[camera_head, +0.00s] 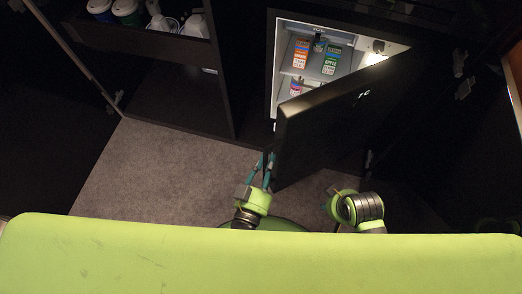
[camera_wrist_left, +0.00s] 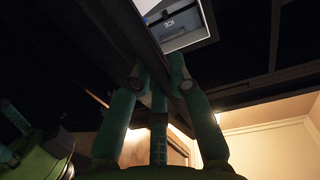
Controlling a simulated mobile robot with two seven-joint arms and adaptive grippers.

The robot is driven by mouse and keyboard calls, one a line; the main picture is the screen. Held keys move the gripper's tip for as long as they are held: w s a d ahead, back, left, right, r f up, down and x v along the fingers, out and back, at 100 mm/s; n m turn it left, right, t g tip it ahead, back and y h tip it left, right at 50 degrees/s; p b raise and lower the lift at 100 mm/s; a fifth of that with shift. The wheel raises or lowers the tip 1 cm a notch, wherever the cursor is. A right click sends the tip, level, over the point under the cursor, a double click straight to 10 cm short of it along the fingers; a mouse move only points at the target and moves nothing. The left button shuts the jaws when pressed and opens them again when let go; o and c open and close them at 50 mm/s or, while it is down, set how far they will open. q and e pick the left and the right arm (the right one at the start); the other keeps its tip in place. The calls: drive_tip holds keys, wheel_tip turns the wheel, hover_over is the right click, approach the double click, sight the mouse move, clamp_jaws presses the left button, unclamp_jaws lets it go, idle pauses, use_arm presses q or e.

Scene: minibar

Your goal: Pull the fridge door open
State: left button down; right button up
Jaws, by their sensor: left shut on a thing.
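The fridge door (camera_head: 330,125) is a dark panel standing ajar, swung out toward me. Behind it shows the lit white fridge interior (camera_head: 313,62) with cartons on shelves. My left gripper (camera_head: 266,162) is at the door's free edge, low on its left side, shut on it. In the left wrist view, the teal fingers (camera_wrist_left: 158,82) lie either side of the dark door edge (camera_wrist_left: 146,45), with the fridge interior (camera_wrist_left: 172,22) above. My right gripper (camera_head: 332,206) is in front of the door, apart from it; its fingers are mostly hidden.
A dark open cabinet (camera_head: 150,45) with cups stands at the left, its own door swung out. The grey carpet (camera_head: 165,175) is clear to the left of the fridge door. Dark cabinet fronts stand at the right.

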use_arm(q)
drive_tip(key=shift+s+d, duration=0.35)
drive_tip(key=shift+s, duration=0.1)
drive_tip(key=c, duration=1.1)
unclamp_jaws()
drive_tip(key=shift+c, duration=0.2)
drive_tip(key=v, duration=1.2)
